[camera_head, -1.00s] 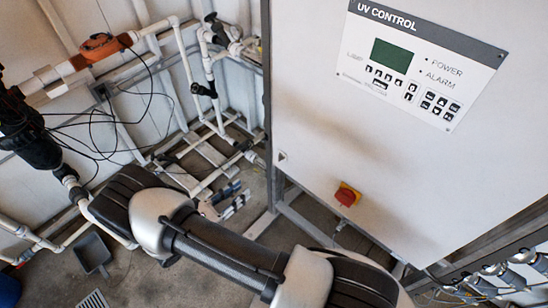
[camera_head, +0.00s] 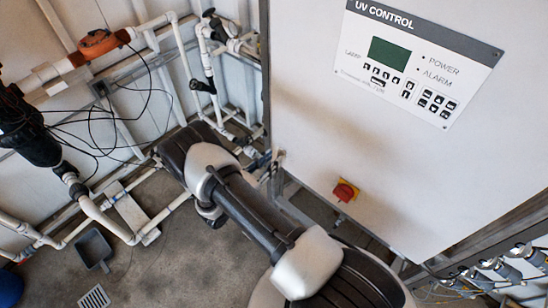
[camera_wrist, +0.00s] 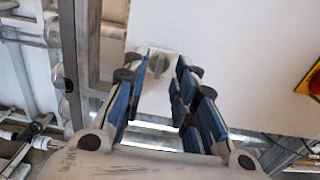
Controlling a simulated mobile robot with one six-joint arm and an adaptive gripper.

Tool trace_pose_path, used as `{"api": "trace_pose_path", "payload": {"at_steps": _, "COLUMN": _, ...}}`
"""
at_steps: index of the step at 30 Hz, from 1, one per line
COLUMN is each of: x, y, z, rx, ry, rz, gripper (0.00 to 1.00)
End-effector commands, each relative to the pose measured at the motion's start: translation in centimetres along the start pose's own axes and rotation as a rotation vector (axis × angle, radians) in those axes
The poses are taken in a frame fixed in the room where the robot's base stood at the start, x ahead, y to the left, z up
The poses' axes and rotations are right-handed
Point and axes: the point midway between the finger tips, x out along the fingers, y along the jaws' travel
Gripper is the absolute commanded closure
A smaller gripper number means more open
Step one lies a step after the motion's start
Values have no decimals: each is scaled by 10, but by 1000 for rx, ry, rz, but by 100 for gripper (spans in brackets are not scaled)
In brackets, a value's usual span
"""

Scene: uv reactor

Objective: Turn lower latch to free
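The lower latch (camera_wrist: 157,64) is a small grey turning piece on the lower left edge of the white UV control cabinet door (camera_wrist: 230,50). In the wrist view it shows beyond and between the fingertips of my gripper (camera_wrist: 163,78). The gripper is open, with blue pads on both fingers and a clear gap between them. I cannot tell whether either fingertip touches the latch. In the head view my gripper (camera_head: 266,164) is small at the cabinet's lower left edge, and my arm and gripper mostly hide the latch there.
A red and yellow switch (camera_head: 345,191) sits on the cabinet to the right of the latch; it also shows in the wrist view (camera_wrist: 313,82). White pipes (camera_head: 185,70) and a metal frame stand to the left. The control panel (camera_head: 412,62) is higher up.

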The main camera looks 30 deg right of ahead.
Motion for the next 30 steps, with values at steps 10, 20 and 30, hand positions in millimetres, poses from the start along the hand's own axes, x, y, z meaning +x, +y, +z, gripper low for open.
{"api": "trace_pose_path", "payload": {"at_steps": 10, "x": 20, "y": 0, "z": 0, "rx": 0, "ry": 0, "rz": 1, "gripper": 74}}
{"api": "trace_pose_path", "payload": {"at_steps": 20, "x": 20, "y": 0, "z": 0, "rx": 0, "ry": 0, "rz": 1, "gripper": 85}}
{"api": "trace_pose_path", "payload": {"at_steps": 30, "x": 20, "y": 0, "z": 0, "rx": 0, "ry": 0, "rz": 0, "gripper": 100}}
